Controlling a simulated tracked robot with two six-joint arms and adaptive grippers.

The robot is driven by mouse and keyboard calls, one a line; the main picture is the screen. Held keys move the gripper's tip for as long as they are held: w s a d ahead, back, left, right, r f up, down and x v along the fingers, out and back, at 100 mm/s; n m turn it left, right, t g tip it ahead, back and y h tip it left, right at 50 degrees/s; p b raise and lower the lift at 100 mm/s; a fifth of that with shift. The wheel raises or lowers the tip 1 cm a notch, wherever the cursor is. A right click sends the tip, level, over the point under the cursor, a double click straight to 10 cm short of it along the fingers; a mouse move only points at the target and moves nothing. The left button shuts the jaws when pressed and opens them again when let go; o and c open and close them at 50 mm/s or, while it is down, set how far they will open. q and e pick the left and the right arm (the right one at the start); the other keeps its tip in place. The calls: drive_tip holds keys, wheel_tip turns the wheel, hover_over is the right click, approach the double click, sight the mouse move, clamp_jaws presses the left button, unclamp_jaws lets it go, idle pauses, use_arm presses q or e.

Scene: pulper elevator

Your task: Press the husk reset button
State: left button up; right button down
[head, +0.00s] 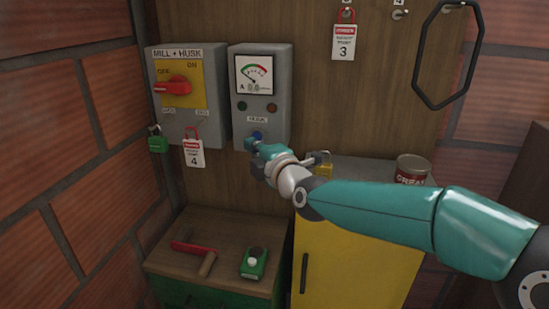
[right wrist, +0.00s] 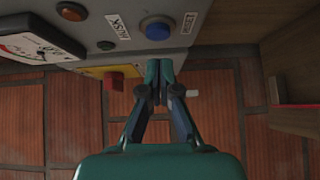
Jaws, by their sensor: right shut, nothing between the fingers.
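The husk reset button is a blue round button (head: 256,135) low on a grey panel box (head: 262,95), under a label reading HUSK. It also shows in the right wrist view (right wrist: 157,30), with a grey ring around it and the HUSK label beside it. My right gripper (head: 260,148) is shut and empty, with its fingertips just below the button in the head view. In the right wrist view the closed fingertips (right wrist: 160,64) appear close to the button; whether they touch it I cannot tell. My left gripper is not in view.
Left of the panel is a MILL + HUSK switch box (head: 188,110) with a red handle, a green padlock (head: 157,142) and a red-white tag (head: 194,152). Below stand a wooden-topped cabinet (head: 222,225) and a yellow cabinet (head: 350,260). A can (head: 411,170) sits right.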

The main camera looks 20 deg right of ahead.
drive_tip(key=s+d+b, duration=0.1)
drive_tip(key=s+b, duration=0.1)
drive_tip(key=s, duration=0.8)
drive_tip(key=shift+s, duration=0.25)
drive_tip(key=shift+r, duration=0.15)
